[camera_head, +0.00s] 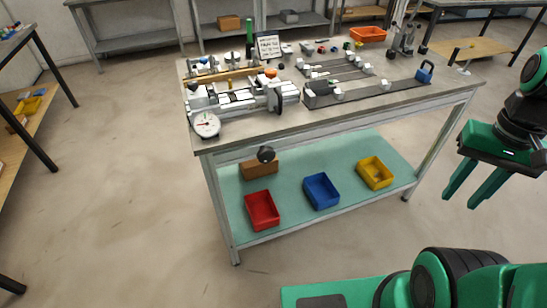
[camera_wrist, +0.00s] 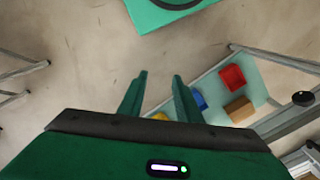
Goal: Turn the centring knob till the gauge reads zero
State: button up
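A round white dial gauge (camera_head: 207,125) sits at the front left corner of the workbench, on the left end of a grey metal jig (camera_head: 240,98). Its reading is too small to make out. My gripper (camera_head: 459,201) hangs to the right of the bench, well apart from the knob and gauge. In the wrist view its fingers (camera_wrist: 159,76) are apart and empty.
The bench's lower shelf (camera_head: 285,202) holds red (camera_head: 262,210), blue (camera_head: 321,190) and yellow (camera_head: 375,172) bins and a brown block (camera_head: 259,169). A blue padlock-like piece (camera_head: 425,73) and metal rails lie on the top's right half. The floor before the bench is clear.

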jog(key=o, duration=0.7)
jog(key=shift+s+r, duration=0.2)
jog(key=shift+s, duration=0.15)
jog(key=shift+o, duration=0.2)
jog(key=w+a+n+t+h, duration=0.1)
jog(key=w+a+n, duration=0.3)
jog(key=w, duration=0.8)
jog(key=n+t+y, duration=0.2)
jog(key=n+t, duration=0.1)
jog(key=n, duration=0.3)
send_near(268, 152)
jog(key=x, duration=1)
jog(key=shift+w+a+f, duration=0.1)
jog(key=shift+f, duration=0.25)
jog(key=shift+c, duration=0.7)
jog(key=c, duration=0.9)
